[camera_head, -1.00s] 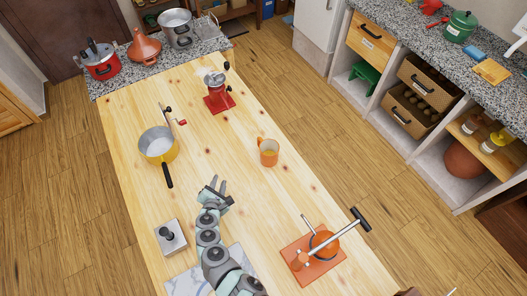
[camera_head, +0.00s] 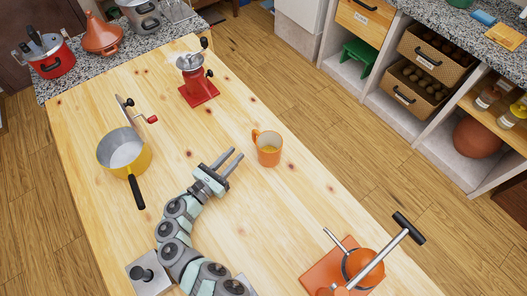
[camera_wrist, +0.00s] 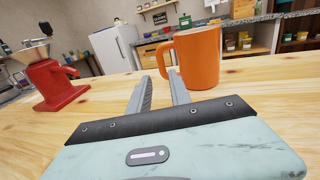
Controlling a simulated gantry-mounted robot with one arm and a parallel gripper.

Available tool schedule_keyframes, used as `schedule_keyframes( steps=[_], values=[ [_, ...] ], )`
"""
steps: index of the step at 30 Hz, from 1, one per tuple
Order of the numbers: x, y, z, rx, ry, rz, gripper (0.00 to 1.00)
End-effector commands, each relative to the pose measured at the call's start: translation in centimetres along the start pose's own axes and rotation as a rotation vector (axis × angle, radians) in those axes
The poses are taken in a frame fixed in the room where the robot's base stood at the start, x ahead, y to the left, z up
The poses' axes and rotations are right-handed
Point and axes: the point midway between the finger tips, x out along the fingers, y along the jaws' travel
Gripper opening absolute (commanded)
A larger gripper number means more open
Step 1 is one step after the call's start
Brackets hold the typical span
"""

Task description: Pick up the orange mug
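The orange mug (camera_head: 269,151) stands upright on the wooden table, with its handle on the left side in the head view. It also shows in the wrist view (camera_wrist: 198,57), ahead and to the right of the fingers, with its handle toward the left. My gripper (camera_head: 235,156) is low over the table, just left of the mug in the head view, with its fingers pointing up and right. In the wrist view my gripper (camera_wrist: 160,78) has its two fingers apart with nothing between them. The right finger's tip appears near the handle; I cannot tell whether it touches.
A red grinder (camera_head: 197,80) stands on the table beyond the mug. A yellow pot (camera_head: 125,153) stands left of my arm. An orange press with a long handle (camera_head: 362,268) stands at the near right. The tabletop around the mug is clear.

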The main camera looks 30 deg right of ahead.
Motion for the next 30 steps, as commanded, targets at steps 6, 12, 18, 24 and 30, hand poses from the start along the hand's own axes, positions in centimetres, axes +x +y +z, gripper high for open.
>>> schedule_keyframes(
  steps=[6,12,18,24,30],
  values=[
    [1.1,0.0,-0.3,0.000,0.000,-0.001,0.24],
    [4.3,-0.1,-0.3,-0.001,-0.002,-0.005,0.24],
    [6.0,-0.1,-0.2,0.000,0.000,-0.001,0.24],
    [8.4,-0.3,0.2,-0.001,0.000,-0.002,0.24],
    [10.8,-0.2,0.3,0.001,0.001,0.000,0.24]
  ],
)
